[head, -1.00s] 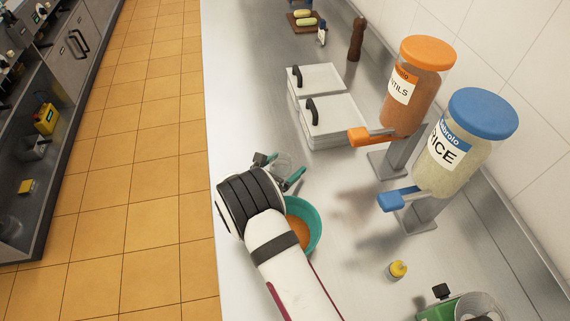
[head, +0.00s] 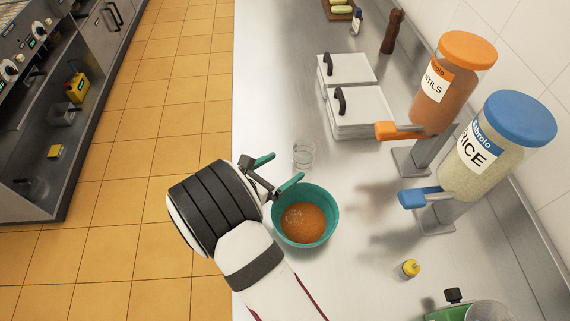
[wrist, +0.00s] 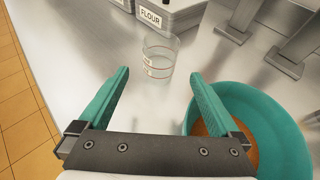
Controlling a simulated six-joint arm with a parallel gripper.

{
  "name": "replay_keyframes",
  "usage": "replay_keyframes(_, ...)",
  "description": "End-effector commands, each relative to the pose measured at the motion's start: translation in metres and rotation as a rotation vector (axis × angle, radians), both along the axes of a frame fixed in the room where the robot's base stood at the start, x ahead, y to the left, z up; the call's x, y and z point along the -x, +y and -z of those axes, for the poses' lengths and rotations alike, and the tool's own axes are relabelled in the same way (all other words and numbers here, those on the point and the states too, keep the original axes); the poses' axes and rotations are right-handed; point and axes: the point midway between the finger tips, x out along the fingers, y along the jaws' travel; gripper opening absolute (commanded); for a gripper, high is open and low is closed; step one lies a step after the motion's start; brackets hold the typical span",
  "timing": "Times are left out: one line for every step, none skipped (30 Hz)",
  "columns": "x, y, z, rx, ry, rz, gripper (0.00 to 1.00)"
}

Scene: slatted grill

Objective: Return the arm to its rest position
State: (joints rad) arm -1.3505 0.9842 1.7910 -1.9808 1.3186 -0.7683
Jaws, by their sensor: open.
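My gripper (head: 278,170) is open and empty, with its two green fingers spread apart above the left side of the steel counter. In the wrist view the gripper (wrist: 155,92) has nothing between its fingers. A clear measuring glass (head: 303,154) stands upright on the counter, just beyond the fingertips and apart from them; it also shows in the wrist view (wrist: 160,56). A teal bowl (head: 331,205) holding orange-brown lentils stands right of my gripper. In the wrist view the right finger overlaps part of the bowl (wrist: 280,115).
A lentils dispenser (head: 445,85) and a rice dispenser (head: 495,150) stand along the wall. Lidded containers (head: 360,105) stand behind the glass. A small yellow-capped bottle (head: 408,269) stands at the front right. The tiled floor (head: 160,130) on the left is clear.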

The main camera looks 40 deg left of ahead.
Motion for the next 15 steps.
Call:
replay_keyframes(0.000,0.000,0.000,0.000,0.000,0.000,0.99)
replay_keyframes(0.000,0.000,0.000,0.000,0.000,0.000,0.99)
replay_keyframes(0.000,0.000,0.000,0.000,0.000,0.000,0.99)
replay_keyframes(0.000,0.000,0.000,0.000,0.000,0.000,0.99)
replay_keyframes(0.000,0.000,0.000,0.000,0.000,0.000,0.99)
replay_keyframes(-0.001,0.000,0.000,-0.001,0.001,0.003,0.99)
replay_keyframes(-0.002,-0.002,-0.002,-0.007,0.003,0.013,0.99)
replay_keyframes(-0.006,-0.007,-0.005,-0.019,0.007,0.034,0.99)
replay_keyframes(-0.013,-0.016,-0.013,-0.050,0.017,0.086,0.99)
replay_keyframes(-0.021,-0.029,-0.022,-0.085,0.028,0.146,0.99)
replay_keyframes(-0.030,-0.046,-0.033,-0.136,0.044,0.229,0.99)
replay_keyframes(-0.044,-0.076,-0.052,-0.225,0.069,0.372,0.99)
replay_keyframes(-0.052,-0.104,-0.067,-0.309,0.089,0.500,0.99)
replay_keyframes(-0.057,-0.134,-0.082,-0.405,0.107,0.638,0.99)
replay_keyframes(-0.059,-0.174,-0.100,-0.545,0.130,0.829,0.99)
